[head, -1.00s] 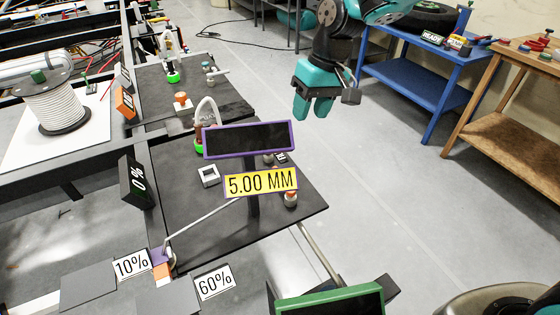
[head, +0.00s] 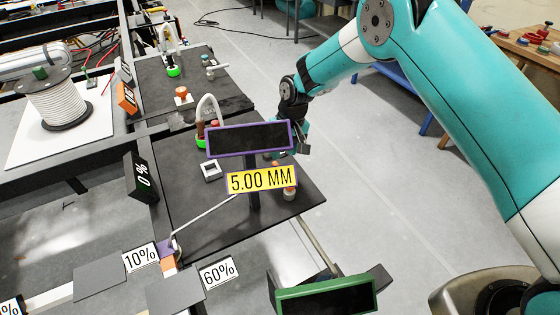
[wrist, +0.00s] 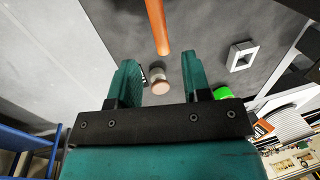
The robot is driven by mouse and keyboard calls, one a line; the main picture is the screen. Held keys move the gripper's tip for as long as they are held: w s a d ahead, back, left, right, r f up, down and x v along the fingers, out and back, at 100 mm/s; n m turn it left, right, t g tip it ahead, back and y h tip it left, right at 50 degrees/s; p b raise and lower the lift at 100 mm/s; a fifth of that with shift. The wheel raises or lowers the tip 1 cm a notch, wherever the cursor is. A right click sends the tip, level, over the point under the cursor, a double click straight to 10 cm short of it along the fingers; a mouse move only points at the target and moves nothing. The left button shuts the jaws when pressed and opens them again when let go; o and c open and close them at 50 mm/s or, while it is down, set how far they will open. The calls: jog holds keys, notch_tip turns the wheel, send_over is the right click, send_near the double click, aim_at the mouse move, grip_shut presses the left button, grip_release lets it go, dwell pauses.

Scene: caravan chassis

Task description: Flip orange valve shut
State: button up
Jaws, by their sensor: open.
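An orange bar-shaped handle (wrist: 157,25), which looks like the valve's lever, runs in from the top edge of the wrist view over the dark panel. It lies beyond my gripper (wrist: 159,72), roughly in line with the gap between the two teal fingers. The fingers are spread apart with nothing held, and the handle looks clear of them. In the head view my gripper is low over the panel's right side, partly behind a purple-framed screen (head: 249,138). That screen and the yellow "5.00 MM" label (head: 262,179) hide the area, and I cannot make out the handle there.
A round knob (wrist: 160,82) shows between the fingers in the wrist view. A white square frame (wrist: 241,55) and a green-ringed part (wrist: 222,93) are to the right. In the head view, a green-framed screen (head: 327,297) stands at the front. Open floor (head: 370,190) lies right of the panel.

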jog(key=f, duration=0.4)
jog(key=a+f+p, duration=0.1)
jog(key=shift+s+f, duration=0.2)
jog(key=shift+f, duration=0.2)
grip_shut()
